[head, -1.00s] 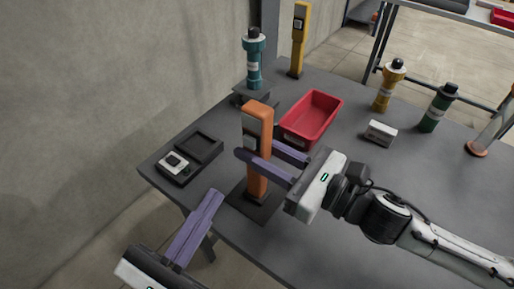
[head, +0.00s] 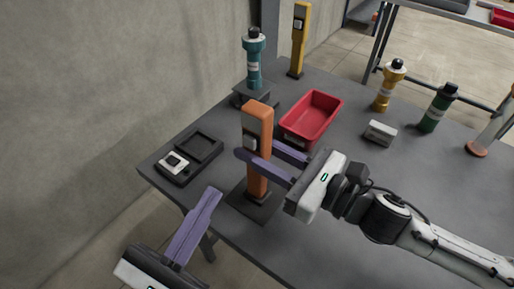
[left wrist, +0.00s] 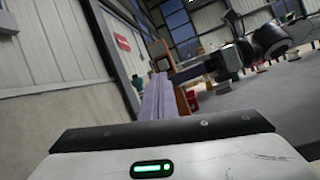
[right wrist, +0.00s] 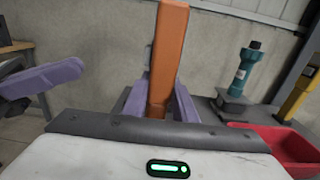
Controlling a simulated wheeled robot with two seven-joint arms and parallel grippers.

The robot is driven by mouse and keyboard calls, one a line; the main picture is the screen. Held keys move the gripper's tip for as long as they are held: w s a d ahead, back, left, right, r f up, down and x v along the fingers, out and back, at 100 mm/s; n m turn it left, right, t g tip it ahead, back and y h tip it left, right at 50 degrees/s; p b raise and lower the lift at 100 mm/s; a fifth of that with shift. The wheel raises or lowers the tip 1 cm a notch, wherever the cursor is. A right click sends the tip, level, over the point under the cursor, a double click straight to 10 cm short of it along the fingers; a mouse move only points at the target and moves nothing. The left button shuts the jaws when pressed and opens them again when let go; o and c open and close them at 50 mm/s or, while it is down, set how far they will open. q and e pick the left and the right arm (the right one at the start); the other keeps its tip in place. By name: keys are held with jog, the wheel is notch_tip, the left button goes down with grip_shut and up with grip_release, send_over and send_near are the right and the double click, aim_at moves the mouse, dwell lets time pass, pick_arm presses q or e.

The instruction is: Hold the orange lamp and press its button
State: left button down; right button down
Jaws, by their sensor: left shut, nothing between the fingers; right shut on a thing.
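The orange lamp (head: 259,120) is an upright post on a dark base plate (head: 254,207) near the table's front left edge. A pale switch panel with its button (head: 250,142) shows on its left side. My right gripper (head: 272,158) has its purple fingers on either side of the post and is shut on it. In the right wrist view the orange post (right wrist: 168,60) stands between the fingers. My left gripper (head: 213,194) is shut and empty, below and left of the lamp, apart from it. In the left wrist view its fingers (left wrist: 157,97) are together, partly hiding the post.
A black tray with a small switch box (head: 173,163) lies left of the lamp. A red bin (head: 311,118) and a teal lamp (head: 253,62) stand behind.

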aim_at(249, 128)
pick_arm(q)
jog(key=w+d+r+m+t+h, duration=0.2)
jog(key=w+d+m+t, duration=0.1)
jog(key=w, duration=0.3)
jog(key=shift+d+r+m+t, duration=0.35)
jog(key=shift+d+m+t, duration=0.1)
jog(key=shift+t, duration=0.35)
dwell(2.0)
jog(key=shift+w+d, duration=0.25)
jog(key=shift+w, duration=0.1)
jog(key=shift+w+d, duration=0.2)
jog(key=shift+w, duration=0.05)
dwell(0.6)
jog(key=shift+s+a, duration=0.5)
jog(key=shift+s, duration=0.15)
